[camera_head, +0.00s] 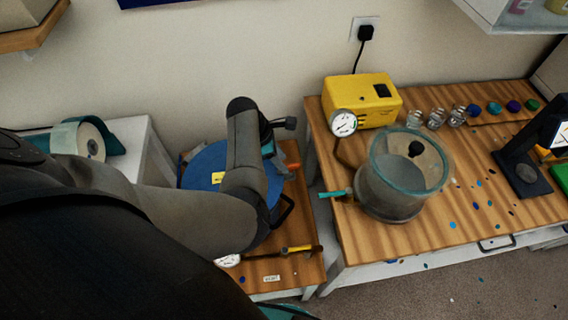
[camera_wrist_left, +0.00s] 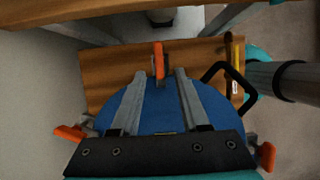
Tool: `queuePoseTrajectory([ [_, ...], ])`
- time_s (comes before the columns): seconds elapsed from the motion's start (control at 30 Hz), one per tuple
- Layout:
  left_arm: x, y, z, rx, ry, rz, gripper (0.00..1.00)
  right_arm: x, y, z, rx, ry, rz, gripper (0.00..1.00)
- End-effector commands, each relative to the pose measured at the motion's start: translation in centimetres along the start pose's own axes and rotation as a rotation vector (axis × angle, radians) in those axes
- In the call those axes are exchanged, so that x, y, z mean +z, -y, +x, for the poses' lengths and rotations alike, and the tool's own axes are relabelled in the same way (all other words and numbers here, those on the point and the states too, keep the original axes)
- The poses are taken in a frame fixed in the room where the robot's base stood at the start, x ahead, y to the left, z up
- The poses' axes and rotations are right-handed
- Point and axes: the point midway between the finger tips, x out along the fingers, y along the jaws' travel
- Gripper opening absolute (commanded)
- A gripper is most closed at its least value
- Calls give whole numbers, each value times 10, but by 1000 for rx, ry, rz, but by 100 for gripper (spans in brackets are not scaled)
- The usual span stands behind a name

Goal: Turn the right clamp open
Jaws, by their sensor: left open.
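The blue round lid (camera_head: 205,165) of a pot sits on a small wooden table, partly hidden by my left arm. In the wrist view the blue lid (camera_wrist_left: 165,112) has orange clamps at its rim. The right clamp (camera_head: 291,165) is at the lid's right side; in the wrist view it is the clamp at the top (camera_wrist_left: 158,62). My left gripper (camera_wrist_left: 160,74) is open, its two fingers reaching over the lid with the clamp's orange handle between the tips. Contact cannot be told. Other orange clamps show at left (camera_wrist_left: 70,132) and right (camera_wrist_left: 267,155).
A black handle (camera_head: 284,211) stands out from the pot. A yellow-and-black tool (camera_head: 300,249) lies on the small table. The larger bench at right holds a yellow pump (camera_head: 362,101) and a clear chamber (camera_head: 405,175). A gap separates the tables.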

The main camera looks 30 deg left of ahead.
Motion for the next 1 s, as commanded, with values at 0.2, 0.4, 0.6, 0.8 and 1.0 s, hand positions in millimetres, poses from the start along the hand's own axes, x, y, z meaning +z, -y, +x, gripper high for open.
queuePoseTrajectory([
  [0.2,0,-1,17,1,0,1,45,5,1,6,-1,7,-1,0],
  [0.4,0,-1,20,2,0,1,45,10,2,6,-2,15,-1,0],
  [0.6,0,-1,20,1,0,1,39,10,2,6,-2,17,-1,0],
  [0.8,0,0,20,1,0,0,17,11,2,6,-2,17,0,0],
  [1.0,0,0,20,1,0,0,0,11,2,6,-2,18,0,0],
])
